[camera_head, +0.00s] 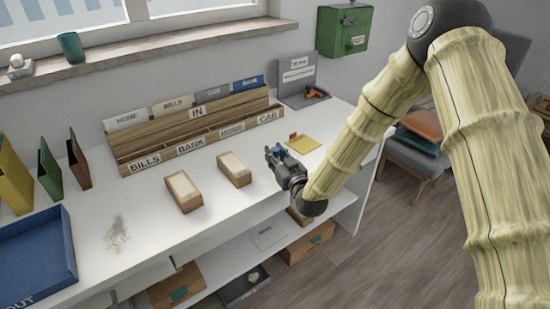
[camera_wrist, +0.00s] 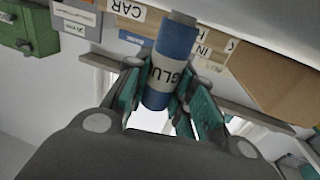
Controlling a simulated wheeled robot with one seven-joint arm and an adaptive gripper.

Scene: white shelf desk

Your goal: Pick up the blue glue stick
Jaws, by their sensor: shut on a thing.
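The blue glue stick (camera_wrist: 174,50) is a blue cylinder with a white band reading "GLUE" and a grey end. In the wrist view it stands between the teal-padded fingers of my gripper (camera_wrist: 160,95), which are shut on its lower part. In the head view my gripper (camera_head: 275,155) is over the right part of the white desk, right of two small wooden boxes. A bit of blue shows at its fingertips; the rest of the glue stick is hard to make out there. I cannot tell from the frames how far it is from the desk top.
A wooden file organizer (camera_head: 190,138) stands along the back of the desk (camera_head: 150,225). Two small boxes (camera_head: 184,191) (camera_head: 234,169) lie left of my gripper. A yellow pad (camera_head: 303,144) lies just right of it. A blue tray (camera_head: 40,262) sits at the left end.

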